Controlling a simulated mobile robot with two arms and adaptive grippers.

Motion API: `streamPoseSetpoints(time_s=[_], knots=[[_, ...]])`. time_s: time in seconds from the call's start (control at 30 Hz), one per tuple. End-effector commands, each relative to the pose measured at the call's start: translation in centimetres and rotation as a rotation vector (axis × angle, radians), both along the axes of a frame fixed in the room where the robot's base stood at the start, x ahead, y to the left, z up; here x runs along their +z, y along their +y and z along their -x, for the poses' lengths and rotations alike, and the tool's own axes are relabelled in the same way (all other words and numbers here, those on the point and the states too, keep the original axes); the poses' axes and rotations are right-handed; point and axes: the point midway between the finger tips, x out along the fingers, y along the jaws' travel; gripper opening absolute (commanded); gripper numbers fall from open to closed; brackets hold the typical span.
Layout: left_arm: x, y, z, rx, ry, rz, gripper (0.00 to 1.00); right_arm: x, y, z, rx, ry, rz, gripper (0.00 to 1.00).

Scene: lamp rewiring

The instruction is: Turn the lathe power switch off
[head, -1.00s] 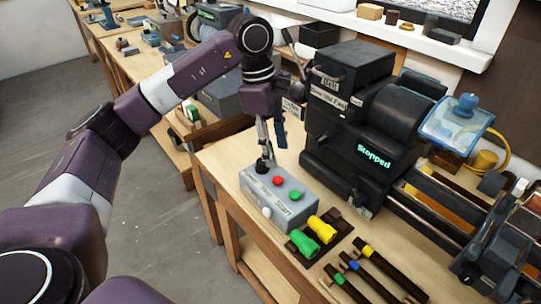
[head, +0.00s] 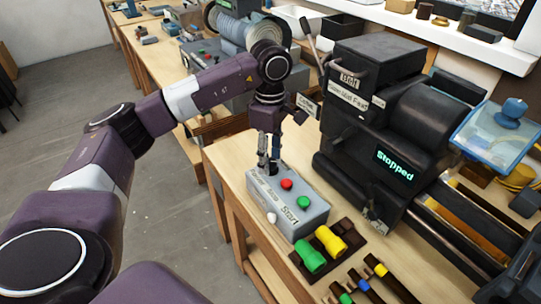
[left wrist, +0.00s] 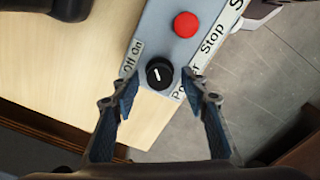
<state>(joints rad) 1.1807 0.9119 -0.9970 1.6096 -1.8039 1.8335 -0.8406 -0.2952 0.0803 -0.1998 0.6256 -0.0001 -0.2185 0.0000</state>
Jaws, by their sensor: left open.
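The lathe's grey control box (head: 312,222) sits on the bench with a red button (head: 286,184), a green button (head: 303,202) and a small white knob (head: 271,217). My left gripper (head: 268,167) points down at the box's far end, open. In the left wrist view, the black power switch knob (left wrist: 160,73) with a white pointer line lies between the open fingertips of the left gripper (left wrist: 160,84). "Off On" is printed beside it. I cannot tell which word the pointer marks, or whether the fingers touch the knob. The lathe (head: 365,140) display reads "Stopped". My right gripper is out of view.
A dark tray with a green piece (head: 309,256) and a yellow piece (head: 331,240) lies beside the box. Several coloured-handled tools lie in front. The lathe's headstock and levers stand close right of the gripper. Open floor lies to the left.

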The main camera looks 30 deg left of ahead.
Motion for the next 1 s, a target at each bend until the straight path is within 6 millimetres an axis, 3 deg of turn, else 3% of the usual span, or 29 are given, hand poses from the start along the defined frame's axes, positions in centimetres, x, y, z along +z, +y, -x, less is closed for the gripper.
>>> streamPoseSetpoints(time_s=[0.07,0.2,0.6,1.0], knots=[[-0.1,0.0,0.0,0.000,-0.001,0.000,0.41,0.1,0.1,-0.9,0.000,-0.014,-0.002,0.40],[-0.1,0.0,0.0,0.000,-0.001,0.000,0.41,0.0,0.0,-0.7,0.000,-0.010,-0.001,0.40],[0.0,0.0,0.0,-0.001,-0.001,0.001,0.00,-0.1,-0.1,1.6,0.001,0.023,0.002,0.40],[0.0,-0.1,-0.1,0.093,-0.002,0.002,0.00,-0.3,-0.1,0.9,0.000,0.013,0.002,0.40]])
